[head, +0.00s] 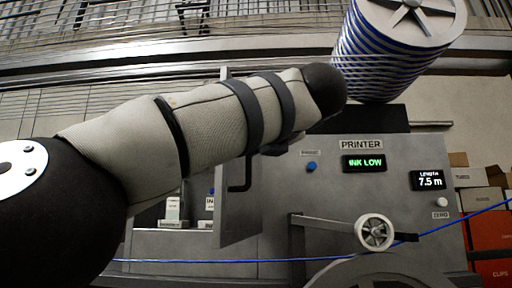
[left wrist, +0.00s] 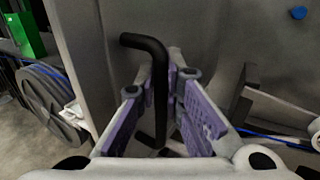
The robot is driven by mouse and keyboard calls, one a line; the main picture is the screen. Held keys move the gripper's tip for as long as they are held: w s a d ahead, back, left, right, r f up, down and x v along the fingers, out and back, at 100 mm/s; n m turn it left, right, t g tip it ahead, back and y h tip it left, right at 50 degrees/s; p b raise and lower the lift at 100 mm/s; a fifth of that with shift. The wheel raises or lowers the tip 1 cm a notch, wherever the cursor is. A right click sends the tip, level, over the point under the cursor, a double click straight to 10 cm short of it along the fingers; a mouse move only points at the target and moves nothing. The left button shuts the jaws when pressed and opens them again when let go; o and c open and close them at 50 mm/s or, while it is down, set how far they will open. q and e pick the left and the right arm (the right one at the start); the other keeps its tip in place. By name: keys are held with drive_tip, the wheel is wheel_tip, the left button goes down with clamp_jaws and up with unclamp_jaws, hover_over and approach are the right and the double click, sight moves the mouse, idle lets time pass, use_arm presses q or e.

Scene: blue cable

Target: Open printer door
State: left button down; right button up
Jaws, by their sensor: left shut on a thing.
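The printer (head: 361,145) is a grey cabinet with a green "INK LOW" display. Its grey door (head: 236,210) stands partly open, with small white containers visible to its left. The door's black bar handle (head: 248,176) shows below my left arm, and it also shows in the left wrist view (left wrist: 148,42). My left gripper (left wrist: 160,85), with purple finger pads, is shut on the handle, one finger on each side. In the head view this gripper is hidden behind my arm. My right gripper is not in view.
A blue cable (head: 200,261) runs low across the front, past a white roller wheel (head: 375,232). A large blue-and-white spool (head: 390,50) sits above the printer. Boxes (head: 480,205) are stacked at the right. A grey reel (left wrist: 52,103) shows at the left wrist view's left.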

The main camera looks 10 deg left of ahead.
use_arm(q)
drive_tip(key=c, duration=1.7)
unclamp_jaws()
drive_tip(key=shift+s, duration=0.1)
drive_tip(key=v, duration=0.7)
drive_tip(key=shift+s+d, duration=0.15)
